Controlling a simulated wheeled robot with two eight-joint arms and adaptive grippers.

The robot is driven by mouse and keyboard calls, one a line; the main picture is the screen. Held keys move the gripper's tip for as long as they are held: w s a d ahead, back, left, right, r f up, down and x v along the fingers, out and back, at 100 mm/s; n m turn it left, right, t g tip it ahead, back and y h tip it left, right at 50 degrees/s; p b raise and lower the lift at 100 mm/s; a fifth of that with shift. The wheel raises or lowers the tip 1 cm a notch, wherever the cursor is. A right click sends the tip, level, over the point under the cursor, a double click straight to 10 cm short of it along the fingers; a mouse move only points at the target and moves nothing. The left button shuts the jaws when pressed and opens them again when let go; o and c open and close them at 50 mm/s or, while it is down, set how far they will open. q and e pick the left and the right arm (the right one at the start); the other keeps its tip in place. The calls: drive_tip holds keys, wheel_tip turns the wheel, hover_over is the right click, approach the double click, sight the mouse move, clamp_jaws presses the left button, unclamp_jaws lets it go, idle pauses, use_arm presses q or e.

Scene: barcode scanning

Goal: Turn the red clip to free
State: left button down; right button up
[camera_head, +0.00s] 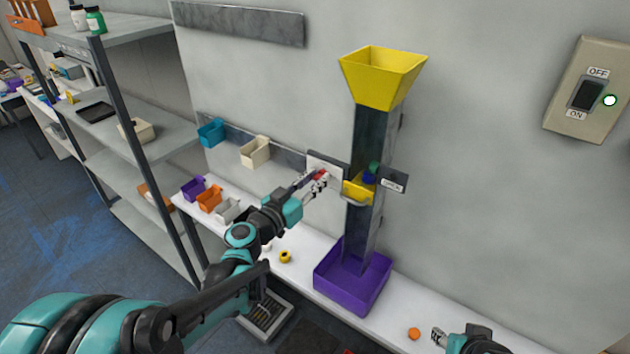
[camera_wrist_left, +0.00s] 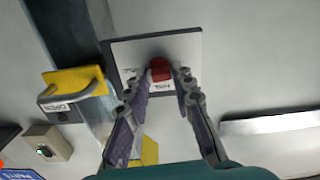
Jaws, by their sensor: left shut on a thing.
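The red clip (camera_head: 322,174) is a small red block on a pale plate (camera_head: 316,162) on the wall, left of the dark column. In the left wrist view the clip (camera_wrist_left: 161,69) stands out from the plate (camera_wrist_left: 130,52), among small dark labels that I cannot read. My left gripper (camera_head: 318,180) is at the plate. In the left wrist view its two fingers (camera_wrist_left: 158,82) are shut on the clip, one on each side. My right gripper (camera_head: 438,338) shows only partly at the bottom edge, away from the clip; its opening is unclear.
The dark column (camera_head: 367,140) carries a yellow funnel (camera_head: 383,75) and a yellow drawer (camera_head: 357,191) close right of my left gripper. A purple bin (camera_head: 352,292) stands at its foot. A wall switch (camera_head: 588,92) is at the right. A grey shelf (camera_head: 140,130) stands left.

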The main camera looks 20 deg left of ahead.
use_arm(q)
drive_tip(key=n+b, duration=0.1)
drive_tip(key=n, duration=0.3)
drive_tip(key=shift+f, duration=0.1)
drive_tip(key=n+b, duration=0.1)
drive_tip(key=n, duration=0.3)
drive_tip(key=shift+a+n, duration=0.15)
drive_tip(key=shift+n, duration=0.25)
drive_tip(key=n+b, duration=0.1)
drive_tip(key=n, duration=0.3)
drive_tip(key=shift+f, duration=0.1)
drive_tip(key=shift+n+b, duration=0.45)
drive_tip(key=shift+n, duration=1.55)
drive_tip(key=c, duration=1.3)
unclamp_jaws()
